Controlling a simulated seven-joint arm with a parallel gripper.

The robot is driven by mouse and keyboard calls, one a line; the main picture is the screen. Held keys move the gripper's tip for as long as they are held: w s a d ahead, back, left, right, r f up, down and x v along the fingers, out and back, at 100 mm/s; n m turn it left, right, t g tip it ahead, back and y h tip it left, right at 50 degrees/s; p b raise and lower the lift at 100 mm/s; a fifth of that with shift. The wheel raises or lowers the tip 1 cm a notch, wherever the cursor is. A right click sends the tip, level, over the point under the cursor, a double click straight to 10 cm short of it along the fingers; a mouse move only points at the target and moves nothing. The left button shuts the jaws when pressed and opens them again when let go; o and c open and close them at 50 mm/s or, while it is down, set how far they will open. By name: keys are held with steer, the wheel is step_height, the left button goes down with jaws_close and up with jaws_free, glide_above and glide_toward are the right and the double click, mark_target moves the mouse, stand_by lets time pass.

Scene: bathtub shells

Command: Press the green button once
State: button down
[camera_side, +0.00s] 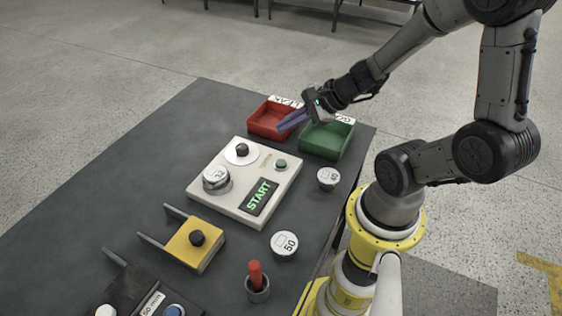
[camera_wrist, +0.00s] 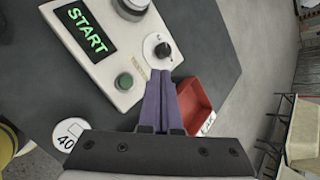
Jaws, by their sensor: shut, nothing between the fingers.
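The green button (camera_side: 281,163) sits on the white control panel (camera_side: 215,193), near its right corner in the side view. In the wrist view the green button (camera_wrist: 125,82) is left of my fingers, on the panel (camera_wrist: 98,72) beside the dial. The panel's display (camera_side: 259,196) reads START in green. My gripper (camera_side: 281,128) is shut and empty, its purple fingers pointing left and down, above the red tray's edge in the side view. In the wrist view its closed fingers (camera_wrist: 162,82) point toward the dial. The fingers are apart from the green button.
A red tray (camera_side: 270,136) and a green tray (camera_side: 344,131) stand behind the panel. The panel also carries a black dial (camera_side: 242,150) and a round weight marked 32 (camera_side: 216,177). Weights marked 40 (camera_side: 328,177) and 50 (camera_side: 285,243), and a yellow block (camera_side: 187,255), stand nearby.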

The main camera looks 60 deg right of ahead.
mark_target(286, 162)
steer(key=shift+f, duration=4.2)
steer(key=shift+f, duration=0.15)
steer(key=shift+f, duration=0.25)
steer(key=shift+f, duration=0.45)
steer(key=shift+r, duration=0.85)
steer(key=shift+r, duration=0.1)
steer(key=shift+r, duration=2.4)
